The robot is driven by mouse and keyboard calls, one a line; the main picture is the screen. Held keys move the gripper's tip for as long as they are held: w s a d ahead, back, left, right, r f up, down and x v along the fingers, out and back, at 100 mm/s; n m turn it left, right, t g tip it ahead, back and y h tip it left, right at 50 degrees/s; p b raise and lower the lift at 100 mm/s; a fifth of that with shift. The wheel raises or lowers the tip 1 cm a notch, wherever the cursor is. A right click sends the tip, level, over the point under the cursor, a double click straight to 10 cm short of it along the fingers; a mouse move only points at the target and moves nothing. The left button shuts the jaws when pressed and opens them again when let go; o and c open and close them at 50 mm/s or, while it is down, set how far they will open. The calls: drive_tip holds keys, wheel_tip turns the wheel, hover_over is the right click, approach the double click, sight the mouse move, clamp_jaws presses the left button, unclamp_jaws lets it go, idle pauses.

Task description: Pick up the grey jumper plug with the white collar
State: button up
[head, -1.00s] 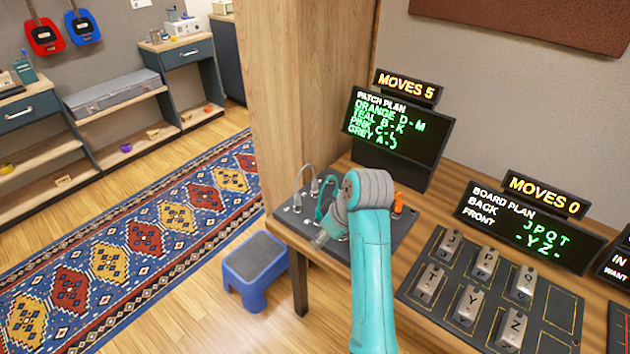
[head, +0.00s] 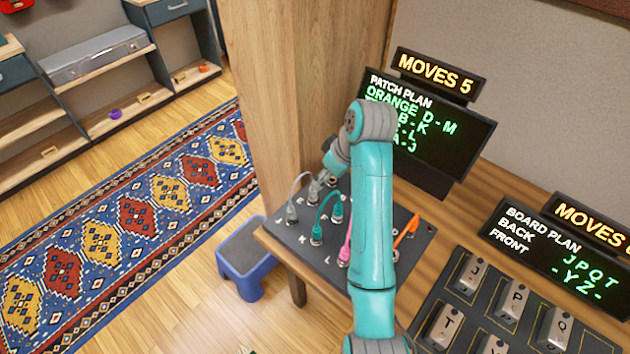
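The grey jumper (head: 293,195) arcs over the far left of the dark patch board (head: 408,262). Its near grey plug (head: 291,212) stands upright in a socket at the board's left edge. Its far end runs up to my gripper (head: 318,186), where the gripper covers it. My gripper points down at the back left of the board. Its fingers are too small and overlapped to tell whether they are open or shut, or touch a plug. I cannot make out a white collar.
A teal jumper (head: 318,220) stands just right of the grey one. A pink jumper (head: 346,243) and an orange jumper (head: 407,229) are further right, partly behind my arm. A screen (head: 440,130) stands behind the board; a wooden post (head: 285,110) rises at left.

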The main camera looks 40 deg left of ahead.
sight(313, 189)
drive_tip(key=x, duration=1)
drive_tip(key=shift+s+a, duration=0.1)
drive_tip(key=shift+a, duration=0.2)
clamp_jaws()
